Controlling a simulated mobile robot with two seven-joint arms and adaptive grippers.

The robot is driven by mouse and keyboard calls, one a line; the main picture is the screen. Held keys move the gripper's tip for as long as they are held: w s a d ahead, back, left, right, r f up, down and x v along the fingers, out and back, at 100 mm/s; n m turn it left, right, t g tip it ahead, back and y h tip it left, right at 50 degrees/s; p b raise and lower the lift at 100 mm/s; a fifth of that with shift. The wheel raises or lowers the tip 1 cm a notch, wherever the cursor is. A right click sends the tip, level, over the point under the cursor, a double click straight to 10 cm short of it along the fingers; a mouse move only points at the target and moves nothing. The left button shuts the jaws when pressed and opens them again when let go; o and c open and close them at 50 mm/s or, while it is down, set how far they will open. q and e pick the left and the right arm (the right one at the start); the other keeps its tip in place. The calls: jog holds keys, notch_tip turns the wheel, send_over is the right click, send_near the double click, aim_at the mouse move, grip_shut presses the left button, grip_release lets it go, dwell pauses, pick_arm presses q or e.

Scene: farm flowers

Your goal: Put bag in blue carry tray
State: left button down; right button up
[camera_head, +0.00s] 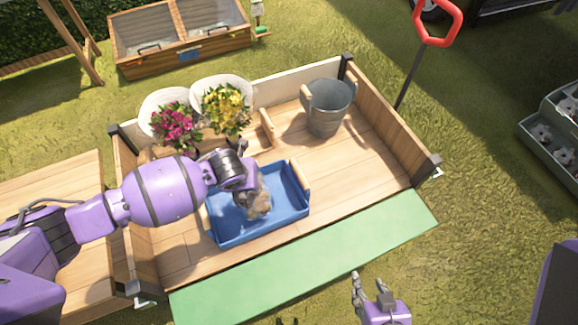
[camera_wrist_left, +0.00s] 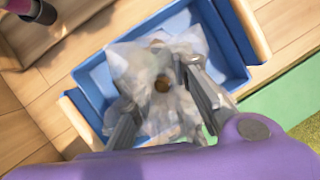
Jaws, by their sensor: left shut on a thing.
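The blue carry tray (camera_head: 285,215) with wooden end handles sits on the plank floor of a wooden cart. My left gripper (camera_head: 258,190) reaches over the tray, shut on a clear bag. The bag (camera_head: 260,205) holds something brownish and is over the tray's inside. In the left wrist view my gripper fingers (camera_wrist_left: 165,100) stand on both sides of the bag (camera_wrist_left: 150,75), with the blue tray (camera_wrist_left: 232,45) around and below it. I cannot tell whether the bag touches the tray floor. My right gripper (camera_head: 371,292) is open and empty in front of the cart.
Pink flowers (camera_head: 175,125) and yellow flowers (camera_head: 227,105) stand behind the tray. A metal bucket (camera_head: 328,108) stands at the cart's back right. The cart floor (camera_head: 365,160) right of the tray is clear. A green board (camera_head: 310,255) lies along the front edge.

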pick_arm(q)
jog(key=shift+f, duration=2.05)
jog(key=shift+f, duration=0.15)
jog(key=c, duration=1.6)
grip_release()
jog(key=shift+o, duration=0.2)
